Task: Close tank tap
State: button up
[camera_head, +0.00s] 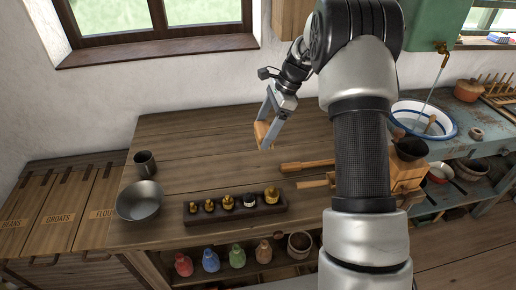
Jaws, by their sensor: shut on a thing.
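The green tank (436,18) hangs on the wall at the upper right. Its brass tap (443,47) sits low on the tank's front. A thin pale stream (433,86) runs from the tap down into the white, blue-rimmed basin (450,133). My gripper (267,136) is above the back middle of the wooden table, well left of the tap. It is shut on a small orange-brown wooden piece (261,131), whose exact kind I cannot tell. My arm crosses the view between the gripper and the basin.
The wooden table (180,137) has clear room at its back left. A wooden grinder (405,178) stands right of my arm.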

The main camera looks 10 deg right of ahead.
notch_tip(320, 180, down, 9)
jog(key=shift+r+b, duration=0.15)
jog(key=shift+b, duration=0.45)
jog(key=o, duration=1)
jog(key=shift+f, duration=0.2)
jog(key=shift+c, duration=0.2)
jog(key=shift+r, duration=0.15)
